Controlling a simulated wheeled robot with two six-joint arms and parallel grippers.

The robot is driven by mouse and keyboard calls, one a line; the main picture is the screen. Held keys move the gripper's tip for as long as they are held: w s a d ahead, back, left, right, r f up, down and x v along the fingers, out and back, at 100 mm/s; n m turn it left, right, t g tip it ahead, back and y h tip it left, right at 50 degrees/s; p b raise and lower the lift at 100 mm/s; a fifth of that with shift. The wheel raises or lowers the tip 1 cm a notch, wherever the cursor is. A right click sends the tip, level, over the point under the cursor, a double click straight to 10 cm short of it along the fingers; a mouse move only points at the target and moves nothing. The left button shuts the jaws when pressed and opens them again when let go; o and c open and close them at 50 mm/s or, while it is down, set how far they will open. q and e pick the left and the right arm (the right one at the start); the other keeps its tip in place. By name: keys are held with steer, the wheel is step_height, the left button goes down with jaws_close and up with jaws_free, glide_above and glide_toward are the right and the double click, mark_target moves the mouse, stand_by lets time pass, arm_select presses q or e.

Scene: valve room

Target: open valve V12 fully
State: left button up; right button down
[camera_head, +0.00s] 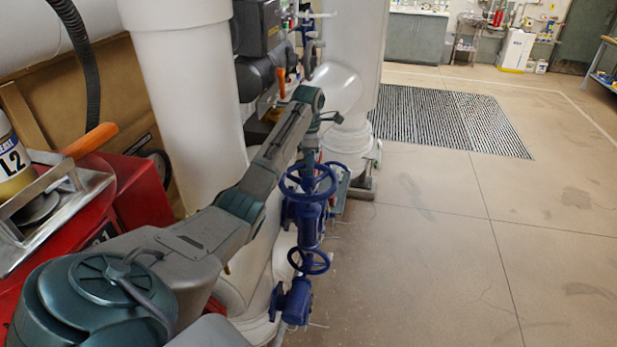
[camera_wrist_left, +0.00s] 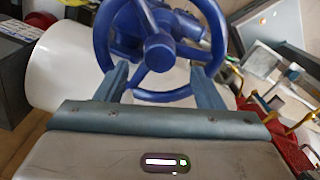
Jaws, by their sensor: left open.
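A blue valve handwheel (camera_head: 311,182) sits on a blue valve body in the middle of the head view. No V12 label is legible. In the left wrist view a blue handwheel (camera_wrist_left: 158,45) with a central hub and spokes fills the top. My left gripper (camera_wrist_left: 161,74) is open, its two fingers apart on either side of the wheel's lower rim. Whether the fingers touch the rim I cannot tell. In the head view my left arm reaches from the lower left to above the upper handwheel; its fingertips are hard to make out. My right gripper is not in view.
A thick white pipe (camera_head: 190,95) stands left of the valves. A red object (camera_head: 140,195) and a yellow-and-white canister (camera_head: 12,165) are at the left. The floor (camera_head: 430,250) to the right is clear, with a grate (camera_head: 440,118) beyond.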

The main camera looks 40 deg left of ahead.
arm_select(q)
steer(key=m, duration=0.6)
steer(key=shift+m, duration=0.4)
steer(key=m, duration=1.2)
steer(key=shift+m, duration=0.3)
steer(key=m, duration=0.7)
